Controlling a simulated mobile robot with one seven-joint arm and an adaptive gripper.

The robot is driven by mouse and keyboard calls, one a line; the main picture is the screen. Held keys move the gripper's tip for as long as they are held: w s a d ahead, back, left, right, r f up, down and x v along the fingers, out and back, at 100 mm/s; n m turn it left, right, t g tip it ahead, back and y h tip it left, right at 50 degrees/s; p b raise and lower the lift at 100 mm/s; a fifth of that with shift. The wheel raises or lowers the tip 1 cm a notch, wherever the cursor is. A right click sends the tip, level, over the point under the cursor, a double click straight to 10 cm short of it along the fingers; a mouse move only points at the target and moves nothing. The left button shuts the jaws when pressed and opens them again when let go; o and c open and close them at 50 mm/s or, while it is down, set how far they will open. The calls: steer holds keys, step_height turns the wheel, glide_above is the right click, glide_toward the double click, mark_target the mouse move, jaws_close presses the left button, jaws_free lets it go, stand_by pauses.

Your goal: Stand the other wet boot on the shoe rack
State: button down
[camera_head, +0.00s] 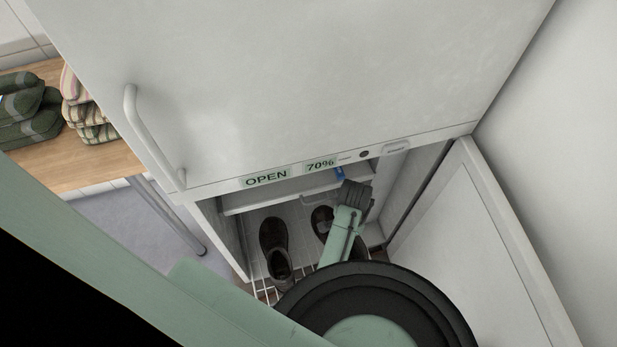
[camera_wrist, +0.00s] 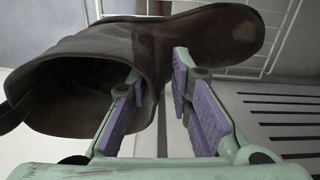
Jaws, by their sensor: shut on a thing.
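My gripper (camera_wrist: 158,68) is shut on the shaft wall of a dark brown boot (camera_wrist: 215,35) in the wrist view. One finger appears to be inside the boot's opening and the other outside. In the head view this boot (camera_head: 321,219) is inside the low cabinet, partly hidden by my arm. Another dark boot (camera_head: 273,238) stands to its left on the white wire rack (camera_head: 262,293). The rack's wires (camera_wrist: 283,35) also show beyond the held boot's toe in the wrist view. I cannot tell whether the held boot's sole touches the rack.
The white cabinet (camera_head: 300,90) has its lower door (camera_head: 490,240) swung open on the right. Its side walls stand close around the boots. A wooden table (camera_head: 100,165) with folded cloths (camera_head: 88,110) is at the left. A slotted grey panel (camera_wrist: 280,115) shows at right in the wrist view.

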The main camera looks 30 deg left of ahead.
steer(key=shift+w+a+r+m, duration=0.3)
steer(key=shift+w+a+r, duration=0.15)
steer(key=shift+r, duration=0.15)
step_height(320, 180, down, 10)
steer(key=shift+r, duration=0.1)
steer(key=c, duration=1.4)
jaws_free()
steer(key=shift+c, duration=0.2)
step_height(320, 180, up, 12)
